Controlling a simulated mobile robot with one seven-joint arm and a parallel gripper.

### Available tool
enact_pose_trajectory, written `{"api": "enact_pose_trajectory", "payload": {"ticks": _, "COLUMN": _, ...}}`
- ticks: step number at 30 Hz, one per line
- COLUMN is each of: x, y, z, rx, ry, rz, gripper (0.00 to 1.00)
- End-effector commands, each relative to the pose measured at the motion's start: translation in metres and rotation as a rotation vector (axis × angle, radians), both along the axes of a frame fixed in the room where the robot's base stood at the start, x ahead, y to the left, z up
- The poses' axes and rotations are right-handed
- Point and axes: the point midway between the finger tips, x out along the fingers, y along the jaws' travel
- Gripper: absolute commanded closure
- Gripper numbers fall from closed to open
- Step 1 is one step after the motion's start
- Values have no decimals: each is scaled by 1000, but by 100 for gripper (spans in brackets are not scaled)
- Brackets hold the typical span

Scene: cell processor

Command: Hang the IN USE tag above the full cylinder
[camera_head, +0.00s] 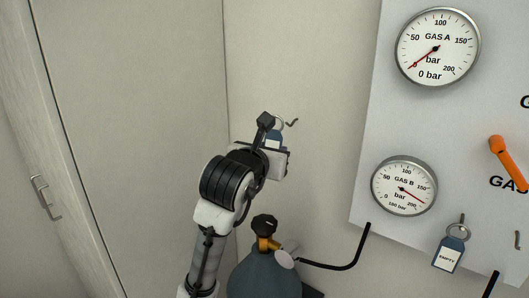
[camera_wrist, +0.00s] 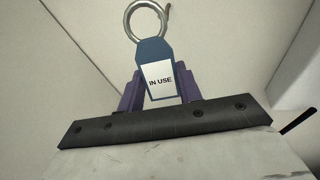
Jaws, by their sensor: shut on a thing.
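My gripper (camera_head: 273,141) is shut on the blue IN USE tag (camera_wrist: 157,58), which shows upright between the purple fingers in the wrist view. Its metal ring (camera_wrist: 149,18) stands clear above the fingers. In the head view the ring is close to a small dark wall hook (camera_head: 292,122), just to its left. I cannot tell whether they touch.
A blue EMPTY tag (camera_head: 450,250) hangs by its ring on the panel (camera_head: 385,115) at right. Another hook (camera_head: 517,240) there is bare. An orange lever (camera_head: 508,164) sticks out above. A black hose (camera_head: 345,262) runs from the valve. A cabinet door handle (camera_head: 44,197) is at left.

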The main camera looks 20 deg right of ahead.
Motion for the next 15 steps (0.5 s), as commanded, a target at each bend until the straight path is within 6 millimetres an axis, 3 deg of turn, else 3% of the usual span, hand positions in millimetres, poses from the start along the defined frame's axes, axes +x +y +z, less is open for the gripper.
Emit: {"api": "enact_pose_trajectory", "payload": {"ticks": 15, "x": 29, "y": -38, "z": -5, "rx": 0, "ry": 3, "rz": -2, "gripper": 100}}
